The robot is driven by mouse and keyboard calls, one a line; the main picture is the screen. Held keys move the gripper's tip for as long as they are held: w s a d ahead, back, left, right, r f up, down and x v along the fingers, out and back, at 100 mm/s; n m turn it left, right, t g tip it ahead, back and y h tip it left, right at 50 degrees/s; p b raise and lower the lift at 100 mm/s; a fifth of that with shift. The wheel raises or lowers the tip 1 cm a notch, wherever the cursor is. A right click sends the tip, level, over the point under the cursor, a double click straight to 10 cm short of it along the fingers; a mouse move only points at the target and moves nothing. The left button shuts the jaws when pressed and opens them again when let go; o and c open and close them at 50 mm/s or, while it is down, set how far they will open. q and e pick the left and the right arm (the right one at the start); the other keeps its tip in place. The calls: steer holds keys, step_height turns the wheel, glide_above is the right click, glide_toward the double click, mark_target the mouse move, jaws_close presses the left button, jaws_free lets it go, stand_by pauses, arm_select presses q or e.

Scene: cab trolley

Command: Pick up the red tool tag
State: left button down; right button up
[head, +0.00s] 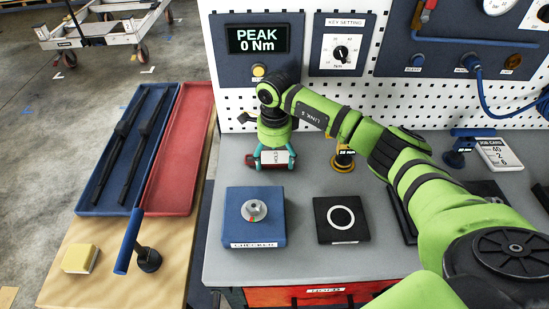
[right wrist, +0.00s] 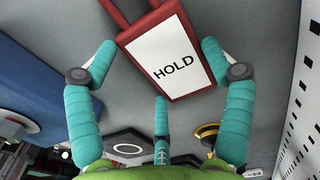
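The red tool tag (right wrist: 166,60) has a red frame and a white face reading HOLD. In the head view the tag (head: 276,157) lies at the back of the grey bench, below the display, partly hidden by my right gripper (head: 271,164). In the right wrist view the teal fingers of my right gripper (right wrist: 155,62) are spread, one on each side of the tag. A third finger is below it. The fingers look open; I cannot tell whether the right one touches the tag's edge. My left gripper is not in view.
A blue block (head: 255,232) with a metal fitting and a black block (head: 341,221) with a white ring stand in front. The perforated panel (head: 230,105) rises close behind. A yellow-banded black piece (head: 343,158) stands right of the tag. Blue and red trays (head: 182,185) lie left.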

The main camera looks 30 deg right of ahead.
mark_target(275, 160)
steer(key=shift+r, duration=0.1)
steer(key=shift+w+r, duration=0.1)
steer(key=shift+r, duration=0.25)
step_height(275, 160, up, 9)
steer(key=b, duration=0.2)
steer(key=shift+b, duration=0.4)
